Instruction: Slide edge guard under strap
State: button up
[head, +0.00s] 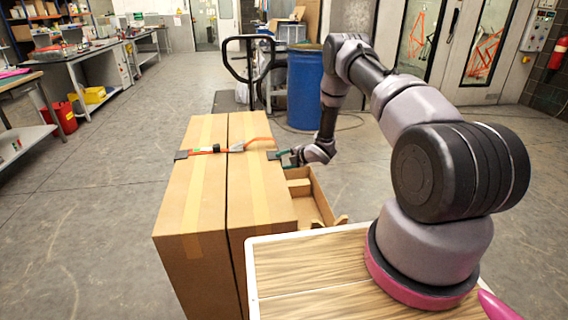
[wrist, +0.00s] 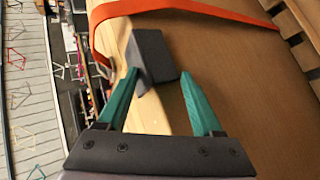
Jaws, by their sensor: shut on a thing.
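Two tall cardboard boxes (head: 190,215) stand side by side with an orange strap (head: 257,139) across their tops. In the wrist view the strap (wrist: 190,6) bends over the box edge and stands slack. My gripper (head: 288,157), with teal fingers, is at the right box's right edge. In the wrist view its fingers (wrist: 160,75) are shut on a dark grey edge guard (wrist: 158,55). This guard (head: 274,155) lies at the box edge, beside the strap with a gap between them. Another dark edge guard (head: 181,154) sits at the left box's left edge, at the strap's end.
A wooden pallet or crate frame (head: 312,200) is right of the boxes, below my arm. A blue drum (head: 304,90) and a dark cart handle (head: 250,60) stand behind. The floor left of the boxes is clear.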

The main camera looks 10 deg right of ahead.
jog(key=shift+w, duration=1.1)
